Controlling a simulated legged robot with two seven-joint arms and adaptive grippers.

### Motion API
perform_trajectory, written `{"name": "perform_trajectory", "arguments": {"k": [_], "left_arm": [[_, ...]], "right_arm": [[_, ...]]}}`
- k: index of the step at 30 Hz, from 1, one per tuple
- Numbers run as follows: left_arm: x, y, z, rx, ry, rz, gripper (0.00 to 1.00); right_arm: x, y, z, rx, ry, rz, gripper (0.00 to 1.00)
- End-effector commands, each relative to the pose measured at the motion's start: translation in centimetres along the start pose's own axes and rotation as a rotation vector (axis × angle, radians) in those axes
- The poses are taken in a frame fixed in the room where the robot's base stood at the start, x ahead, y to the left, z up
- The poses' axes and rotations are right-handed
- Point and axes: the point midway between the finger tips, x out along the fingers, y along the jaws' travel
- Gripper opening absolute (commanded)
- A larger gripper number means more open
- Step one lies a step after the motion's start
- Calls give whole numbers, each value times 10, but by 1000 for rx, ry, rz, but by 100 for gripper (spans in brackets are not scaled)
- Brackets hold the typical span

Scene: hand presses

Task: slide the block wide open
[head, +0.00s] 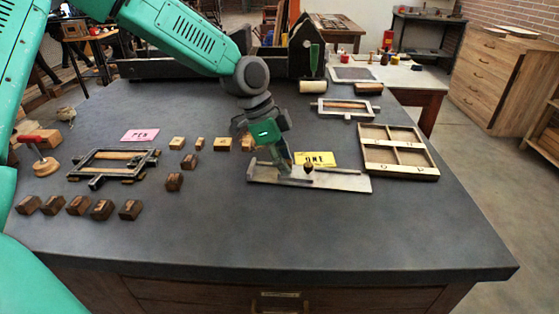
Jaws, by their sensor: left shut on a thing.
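A flat grey metal tray (345,183) with a low rim lies on the dark table, right of centre. A small dark knob (308,168) stands up from it. My left gripper (285,170) reaches down onto the left half of this tray, just left of the knob. Its fingers are shut on the block there, which they mostly hide. How far along the tray the block sits is hard to tell. My right gripper is not in view.
A yellow card (315,159) lies behind the tray, and a wooden divided box (398,168) stands to its right. Several small wooden blocks (130,210), a dark frame (112,182) and a pink card (140,135) lie at left. The table's front is clear.

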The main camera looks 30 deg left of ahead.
Motion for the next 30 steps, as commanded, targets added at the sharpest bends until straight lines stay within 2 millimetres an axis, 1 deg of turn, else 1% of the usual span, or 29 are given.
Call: {"name": "perform_trajectory", "arguments": {"k": [1,6,9,12,16,24,25,26,27,30], "left_arm": [[2,0,-13,5,-1,0,0],[20,0,-59,6,0,-1,0],[30,0,-81,6,1,-2,0],[36,0,-97,4,4,-2,0],[40,0,-104,3,6,-3,0],[40,0,-104,2,7,-3,0],[40,0,-104,2,7,-3,26],[40,0,-103,2,7,-3,37],[40,0,-103,2,7,-3,40],[40,0,-103,2,6,-2,40]], "right_arm": [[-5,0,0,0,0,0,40],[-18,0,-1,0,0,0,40],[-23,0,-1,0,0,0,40],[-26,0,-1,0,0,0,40],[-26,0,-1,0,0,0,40],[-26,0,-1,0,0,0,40],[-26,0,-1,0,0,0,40],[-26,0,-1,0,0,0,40],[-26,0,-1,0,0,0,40],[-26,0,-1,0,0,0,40]]}}
